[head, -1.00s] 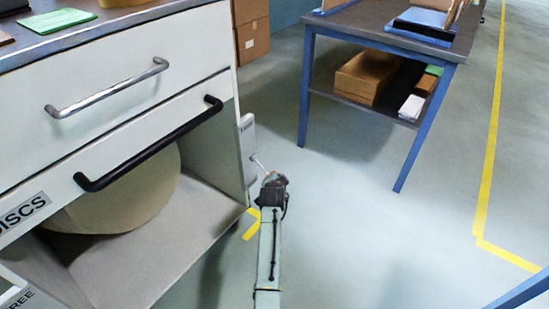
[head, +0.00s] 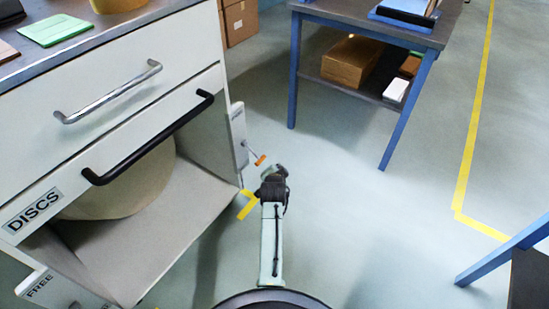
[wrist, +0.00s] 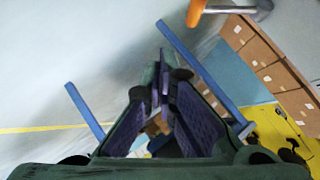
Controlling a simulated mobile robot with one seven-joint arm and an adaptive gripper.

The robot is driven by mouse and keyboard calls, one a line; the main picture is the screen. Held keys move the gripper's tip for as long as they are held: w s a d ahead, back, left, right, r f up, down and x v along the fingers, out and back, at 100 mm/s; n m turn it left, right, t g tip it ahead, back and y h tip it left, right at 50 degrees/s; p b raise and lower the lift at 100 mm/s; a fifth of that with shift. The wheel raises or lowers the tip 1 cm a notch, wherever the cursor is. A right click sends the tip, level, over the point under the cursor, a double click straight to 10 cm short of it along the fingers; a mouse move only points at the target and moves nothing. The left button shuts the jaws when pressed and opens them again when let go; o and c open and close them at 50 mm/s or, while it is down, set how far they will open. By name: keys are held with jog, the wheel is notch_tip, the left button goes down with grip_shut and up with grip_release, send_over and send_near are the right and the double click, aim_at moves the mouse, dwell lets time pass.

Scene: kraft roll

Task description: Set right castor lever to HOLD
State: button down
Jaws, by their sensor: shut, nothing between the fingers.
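The right castor lever (head: 260,159) is a thin rod with an orange tip. It slants down and to the right from a white plate (head: 238,130) on the cabinet's right side. The small lettering on that plate is too small to read. In the wrist view the lever's orange tip (wrist: 196,12) and part of its grey rod show at the top edge. My gripper (head: 274,168) is shut and empty, just below and right of the orange tip in the head view. In the wrist view its fingertips (wrist: 160,75) meet, apart from the lever.
A plate marked FREE (head: 40,285) is at lower left. A blue-legged table (head: 400,120) stands at back right. The floor between is clear.

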jog(key=shift+s+d+f+p+v, duration=0.15)
jog(key=shift+p+v, duration=0.45)
jog(key=shift+v, duration=0.45)
jog(key=shift+s+d+f+p+v, duration=0.15)
jog(key=shift+p+v, duration=0.45)
jog(key=shift+v, duration=0.5)
jog(key=shift+w, duration=0.1)
